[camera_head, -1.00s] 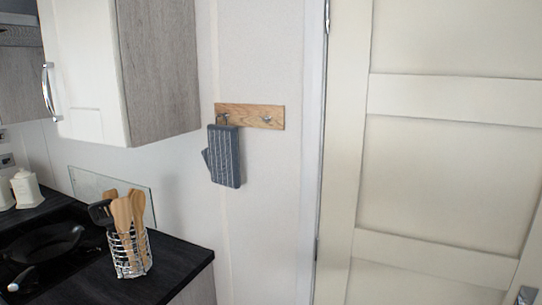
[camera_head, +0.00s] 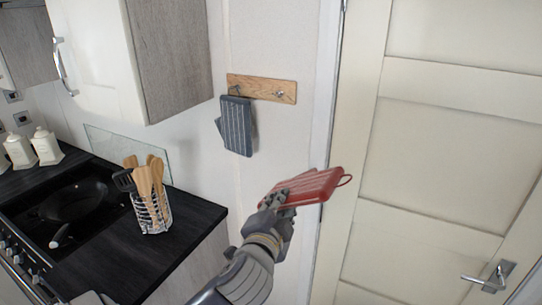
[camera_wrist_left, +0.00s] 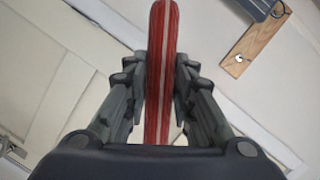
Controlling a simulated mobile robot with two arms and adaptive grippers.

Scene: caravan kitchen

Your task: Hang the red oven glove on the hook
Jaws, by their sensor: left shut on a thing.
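The red oven glove (camera_head: 306,187) has pale stripes and a red loop at its right end. My left gripper (camera_head: 277,198) is shut on its left end and holds it in the air, roughly level, below and right of the hook board. In the left wrist view the glove (camera_wrist_left: 162,70) stands edge-on between the fingers (camera_wrist_left: 160,92). The wooden hook board (camera_head: 262,88) is on the wall. Its right hook (camera_head: 280,94) is bare and also shows in the left wrist view (camera_wrist_left: 238,59). A grey striped glove (camera_head: 236,127) hangs from the left hook. My right gripper is not in view.
A white panelled door (camera_head: 455,150) with a metal handle (camera_head: 488,277) is on the right. A wall cabinet (camera_head: 165,55) juts out left of the board. A utensil holder (camera_head: 151,212) stands on the dark worktop (camera_head: 185,235) near a pan (camera_head: 75,200).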

